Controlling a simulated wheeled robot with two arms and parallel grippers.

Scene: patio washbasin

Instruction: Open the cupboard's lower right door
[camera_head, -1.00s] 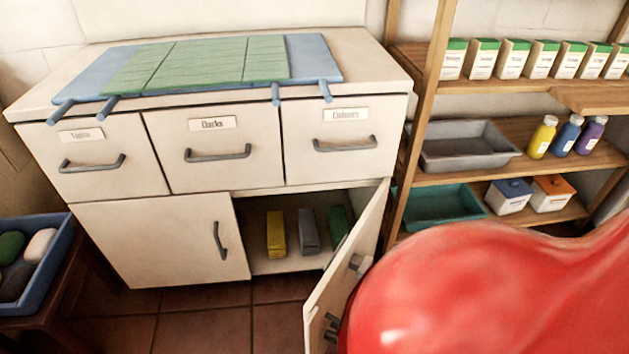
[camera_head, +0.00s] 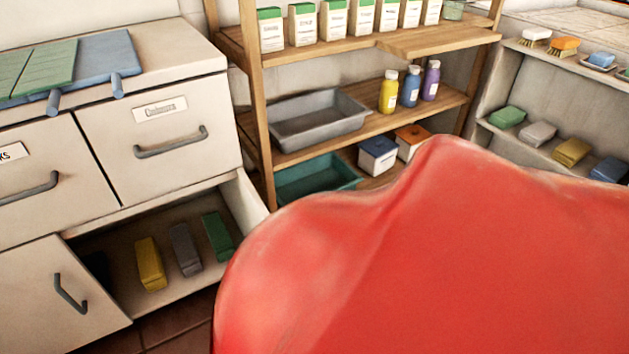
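The white cupboard (camera_head: 150,205) stands at the left. Its lower right compartment (camera_head: 125,240) is open to view, with a yellow block (camera_head: 150,264), a grey block (camera_head: 185,249) and a green block (camera_head: 218,236) inside. The lower right door (camera_head: 252,205) stands swung out from its right-hand hinge side. Only a narrow white part of it shows; the rest, with its handle, is hidden behind a large red shape in the foreground. The lower left door (camera_head: 50,300) is shut. Neither of my grippers can be seen.
A wooden shelf rack (camera_head: 255,120) stands right of the cupboard, with boxes, bottles (camera_head: 410,88), a grey tray (camera_head: 315,122) and a teal tray (camera_head: 315,178). A pale shelf unit (camera_head: 490,115) holds soaps and brushes at the right. The red shape covers the lower right.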

